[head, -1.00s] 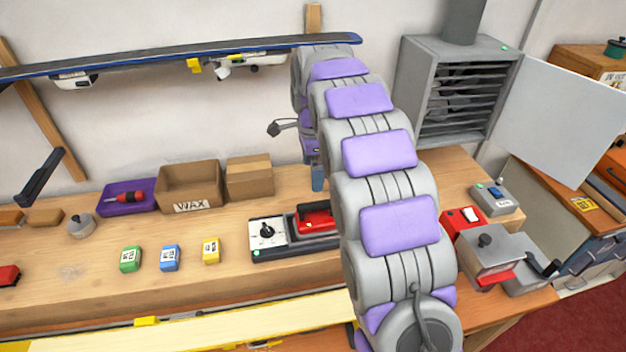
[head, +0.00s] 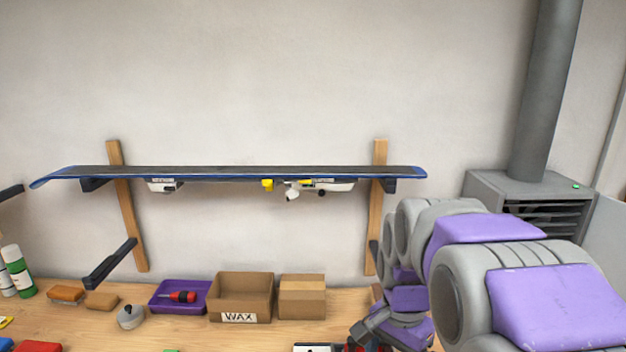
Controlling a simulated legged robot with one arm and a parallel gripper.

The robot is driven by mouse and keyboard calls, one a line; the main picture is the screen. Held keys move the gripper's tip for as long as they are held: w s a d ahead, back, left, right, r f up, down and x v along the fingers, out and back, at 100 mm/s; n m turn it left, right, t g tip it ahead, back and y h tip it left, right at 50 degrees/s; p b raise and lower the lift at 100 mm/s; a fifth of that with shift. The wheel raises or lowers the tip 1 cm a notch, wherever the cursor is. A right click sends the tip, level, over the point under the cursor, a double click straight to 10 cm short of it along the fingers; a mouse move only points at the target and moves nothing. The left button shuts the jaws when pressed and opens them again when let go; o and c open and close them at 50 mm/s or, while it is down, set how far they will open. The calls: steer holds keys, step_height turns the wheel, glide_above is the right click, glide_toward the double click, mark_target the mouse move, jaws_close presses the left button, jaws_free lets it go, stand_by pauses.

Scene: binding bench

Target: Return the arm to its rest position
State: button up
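My arm, grey with purple pads, comes in from the lower right of the head view and bends down toward the bench.
The WAX box (head: 241,297), a closed carton (head: 302,297) and a purple tray (head: 166,297) with a red-handled screwdriver stand along the bench's back. A grey vented cabinet (head: 490,192) is at right.

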steer(key=s+f+n, duration=0.2)
steer(key=s+n, duration=0.2)
steer(key=s, duration=0.8)
steer(key=s+f+n, duration=0.3)
steer(key=s+n, duration=0.2)
steer(key=s, duration=0.6)
steer(key=shift+s+f+n+g, duration=0.25)
steer(key=shift+s+n+g, duration=0.05)
steer(key=shift+s+g, duration=0.1)
steer(key=shift+w+a, duration=0.1)
steer(key=shift+a, duration=0.05)
